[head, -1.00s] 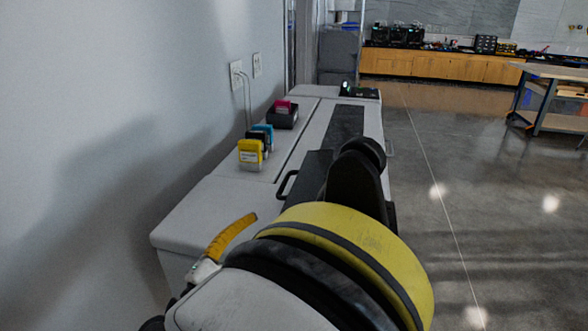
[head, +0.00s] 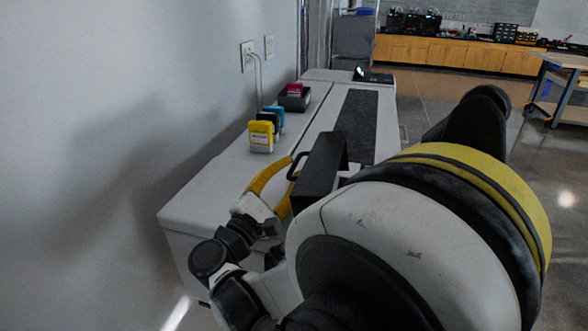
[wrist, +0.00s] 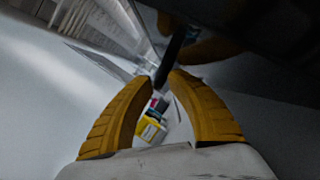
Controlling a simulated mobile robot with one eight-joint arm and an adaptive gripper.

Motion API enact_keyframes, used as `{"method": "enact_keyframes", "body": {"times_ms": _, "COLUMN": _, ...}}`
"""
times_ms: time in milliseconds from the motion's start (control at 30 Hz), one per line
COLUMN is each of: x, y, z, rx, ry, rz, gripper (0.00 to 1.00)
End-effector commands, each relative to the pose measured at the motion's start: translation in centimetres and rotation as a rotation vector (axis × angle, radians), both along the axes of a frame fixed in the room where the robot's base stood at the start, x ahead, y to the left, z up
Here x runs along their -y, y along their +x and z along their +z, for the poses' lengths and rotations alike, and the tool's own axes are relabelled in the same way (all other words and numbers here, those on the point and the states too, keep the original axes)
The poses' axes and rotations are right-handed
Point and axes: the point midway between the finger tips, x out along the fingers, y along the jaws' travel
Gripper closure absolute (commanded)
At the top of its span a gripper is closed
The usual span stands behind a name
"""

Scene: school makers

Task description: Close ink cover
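The ink cover is a dark box-like lid (head: 328,165) with a black bar handle (head: 296,166) on its left side, on the near part of the long pale printer (head: 215,185). My arm hides its lower and right parts, so I cannot tell how far it stands open. My gripper (head: 294,172) has its yellow fingers at the handle. In the wrist view my gripper's fingertips (wrist: 162,76) are close together, with a narrow gap. A dark bar (wrist: 176,48), probably the handle, runs between or just behind the tips. I cannot tell whether they clamp it.
The wall (head: 120,110) with outlets runs close along the left. Open floor (head: 435,90) lies to the right, with a workbench (head: 560,85) beyond.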

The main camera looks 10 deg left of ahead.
Motion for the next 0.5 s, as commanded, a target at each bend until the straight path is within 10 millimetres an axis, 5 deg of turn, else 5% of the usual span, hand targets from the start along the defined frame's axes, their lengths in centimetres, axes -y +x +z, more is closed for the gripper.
{"method": "enact_keyframes", "body": {"times_ms": 133, "x": -0.01, "y": -0.01, "z": 0.0, "rx": 0.0, "ry": 0.0, "rz": 0.0, "gripper": 0.8}}
{"method": "enact_keyframes", "body": {"times_ms": 200, "x": -0.01, "y": -0.01, "z": 0.0, "rx": 0.0, "ry": 0.0, "rz": 0.0, "gripper": 0.99}}
{"method": "enact_keyframes", "body": {"times_ms": 500, "x": -0.02, "y": -0.02, "z": -0.02, "rx": -0.001, "ry": 0.001, "rz": 0.0, "gripper": 1.0}}
